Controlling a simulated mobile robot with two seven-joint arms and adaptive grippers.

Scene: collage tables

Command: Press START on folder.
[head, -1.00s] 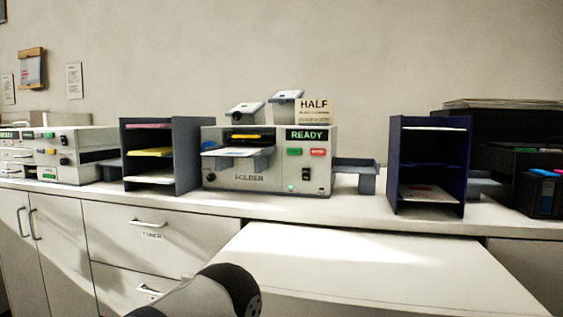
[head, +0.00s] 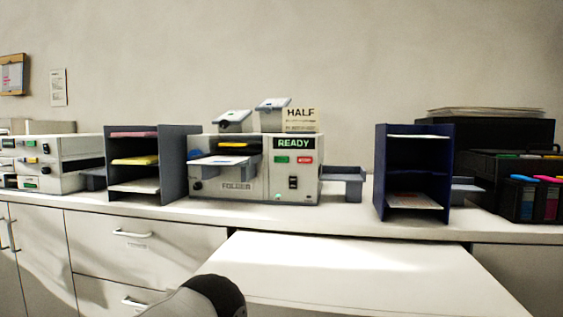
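The folder (head: 237,187) is a light grey machine on the counter, left of the picture's middle, labelled FOLDER. Its display (head: 294,143) reads READY. Below the display are a green button (head: 282,160) and a red button (head: 305,160); their lettering is too small to read. A black switch (head: 293,183) and a small green light (head: 278,197) sit lower on the front. Paper (head: 222,161) lies on its front tray. A sign reading HALF (head: 300,119) stands on top. One of my arm links shows at the bottom; neither gripper is in view.
A grey shelf rack (head: 174,163) stands left of the folder and a dark blue one (head: 382,172) to its right. A grey tray (head: 343,175) sticks out on the folder's right side. A pale, bare surface (head: 360,270) extends in front of the counter.

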